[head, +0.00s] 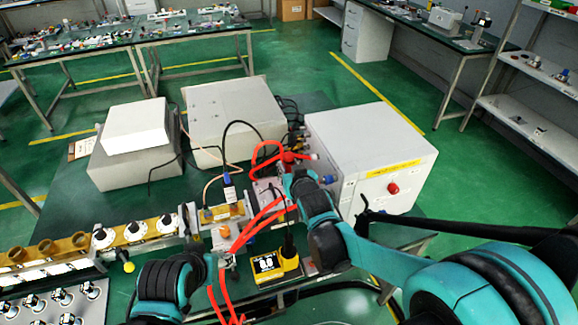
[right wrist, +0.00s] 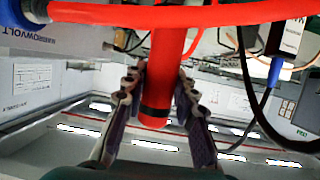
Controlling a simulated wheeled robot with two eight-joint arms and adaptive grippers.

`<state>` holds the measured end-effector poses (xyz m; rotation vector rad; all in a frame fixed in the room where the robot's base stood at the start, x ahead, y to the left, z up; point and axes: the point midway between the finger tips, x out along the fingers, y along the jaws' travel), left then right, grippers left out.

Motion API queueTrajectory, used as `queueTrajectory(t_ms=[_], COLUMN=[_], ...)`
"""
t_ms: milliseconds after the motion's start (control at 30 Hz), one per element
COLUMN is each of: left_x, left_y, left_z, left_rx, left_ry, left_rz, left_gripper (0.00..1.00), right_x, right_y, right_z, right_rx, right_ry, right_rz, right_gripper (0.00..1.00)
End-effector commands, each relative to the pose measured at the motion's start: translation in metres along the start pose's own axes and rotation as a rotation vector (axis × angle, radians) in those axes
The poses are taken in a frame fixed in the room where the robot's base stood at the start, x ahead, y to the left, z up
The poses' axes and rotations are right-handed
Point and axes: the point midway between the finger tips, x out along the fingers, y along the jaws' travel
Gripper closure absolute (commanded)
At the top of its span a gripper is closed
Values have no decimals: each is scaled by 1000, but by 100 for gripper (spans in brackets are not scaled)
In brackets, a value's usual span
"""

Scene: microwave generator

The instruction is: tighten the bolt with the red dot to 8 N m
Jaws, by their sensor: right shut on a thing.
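My right gripper (head: 291,180) reaches in beside the microwave parts at the middle of the bench. In the right wrist view its two fingers (right wrist: 160,95) are closed around a red cylindrical piece (right wrist: 165,65) with a dark ring near its end. My left arm comes in at the lower left. Its gripper (head: 216,268) is near the red hoses, and its fingers are too small to read. The brass-coloured waveguide assembly (head: 222,212) lies between the arms. I cannot make out a bolt with a red dot; bolt heads are too small or hidden.
A yellow device with a display (head: 277,267) stands close to my right arm. Red hoses (head: 255,228) and dark cables cross the work area. A white box with a red knob (head: 372,150) stands behind right. White fittings (head: 135,232) line the left.

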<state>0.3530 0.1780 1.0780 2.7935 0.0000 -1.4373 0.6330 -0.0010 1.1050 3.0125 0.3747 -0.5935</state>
Motion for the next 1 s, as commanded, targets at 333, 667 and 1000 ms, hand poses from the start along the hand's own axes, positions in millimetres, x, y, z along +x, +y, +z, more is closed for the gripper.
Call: queueTrajectory(t_ms=[333,667,1000], left_x=[14,22,21], left_y=[0,0,0], left_z=[10,16,15], left_rx=[0,0,0], left_ry=[0,0,0], left_rz=[0,0,0], left_gripper=[49,49,49], right_x=[7,11,11], right_y=[0,0,0], right_z=[17,28,27], right_rx=[0,0,0], right_ry=[1,1,1], right_rz=[0,0,0], right_gripper=[100,100,100])
